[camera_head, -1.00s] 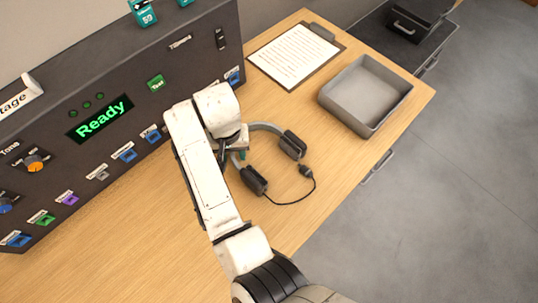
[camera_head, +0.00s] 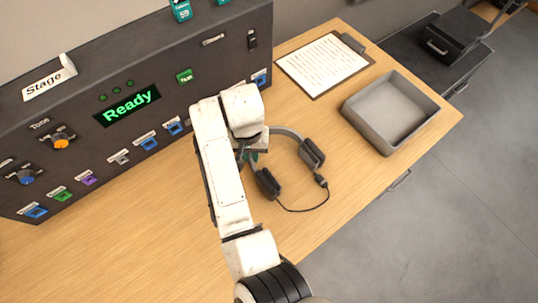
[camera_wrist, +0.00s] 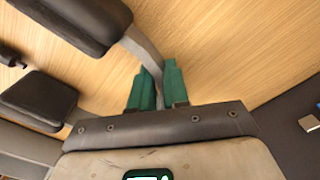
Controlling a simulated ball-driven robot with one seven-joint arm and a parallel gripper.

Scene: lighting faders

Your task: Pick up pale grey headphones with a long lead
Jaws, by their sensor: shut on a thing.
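The headphones show in the head view, with a pale grey band (camera_head: 291,133) and two dark ear cups, the nearer cup (camera_head: 268,183) and the farther cup (camera_head: 312,153). A thin black lead (camera_head: 300,210) loops from the nearer cup to a dark plug end (camera_head: 321,181). My gripper (camera_head: 250,155) is at the left end of the band, partly hidden by my arm. In the wrist view my gripper (camera_wrist: 158,88) has its green fingers shut on the grey band (camera_wrist: 143,47). I cannot tell whether the headphones are clear of the table.
A grey open tray (camera_head: 430,116) stands empty at the table's right end. A clipboard (camera_head: 325,62) lies behind it to the left. The dark fader console (camera_head: 85,135) with a "Ready" display borders the table's back left. Bare wood (camera_head: 130,240) lies in front of the console.

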